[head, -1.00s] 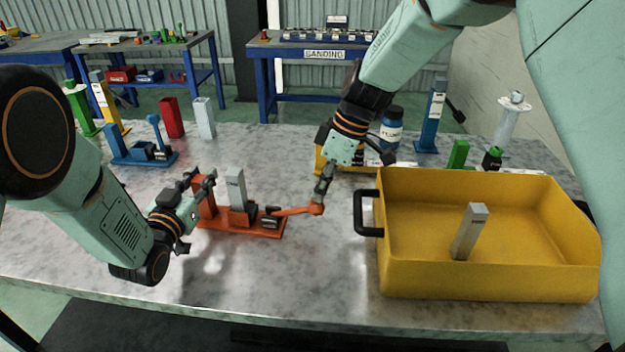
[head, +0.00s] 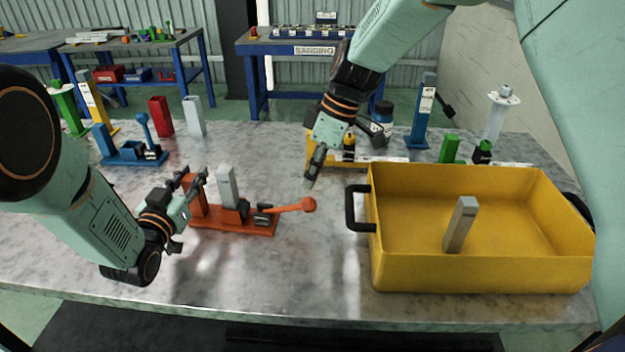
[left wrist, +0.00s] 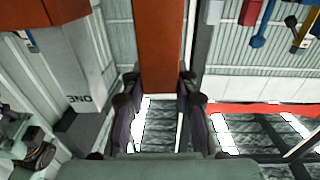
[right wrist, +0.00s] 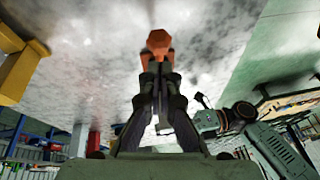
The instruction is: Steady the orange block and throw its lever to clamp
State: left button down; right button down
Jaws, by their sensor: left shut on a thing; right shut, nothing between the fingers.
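The orange block (head: 198,195) is the upright at the left end of an orange clamp base (head: 235,222). A grey block (head: 227,186) marked "ONE" stands beside it on the base, and also shows in the left wrist view (left wrist: 85,70). The orange lever (head: 285,208) lies low, pointing right, with a round knob at its end. My left gripper (head: 192,184) is shut on the orange block, which shows between its fingers in the left wrist view (left wrist: 168,50). My right gripper (head: 310,182) is shut and empty, just above the knob (right wrist: 159,41).
A yellow tray (head: 480,275) with a grey block (head: 461,225) inside stands at the right; its black handle (head: 352,210) is near the lever knob. A blue clamp (head: 130,152), a red block (head: 161,116) and a yellow fixture (head: 325,148) stand behind. The table front is clear.

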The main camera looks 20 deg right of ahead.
jog(key=r, duration=0.2)
jog(key=w+r, duration=0.1)
jog(key=shift+a+r, duration=0.2)
jog(key=shift+a, duration=0.05)
jog(key=s+d+v, duration=0.1)
jog(key=v, duration=0.8)
jog(key=shift+d+f, duration=0.2)
jog(key=shift+d, duration=0.2)
pick_arm(q)
jog(key=c, duration=0.7)
grip_release()
jog(key=shift+p+v, duration=0.75)
jog(key=shift+v, duration=0.65)
jog(key=p+v, duration=0.1)
jog(key=v, duration=0.4)
jog(key=shift+s+a+p, duration=0.1)
jog(key=shift+s+p, duration=0.05)
jog(key=shift+p, duration=0.25)
pick_arm(e)
notch_tip(320, 180, up, 3)
jog(key=shift+r, duration=0.15)
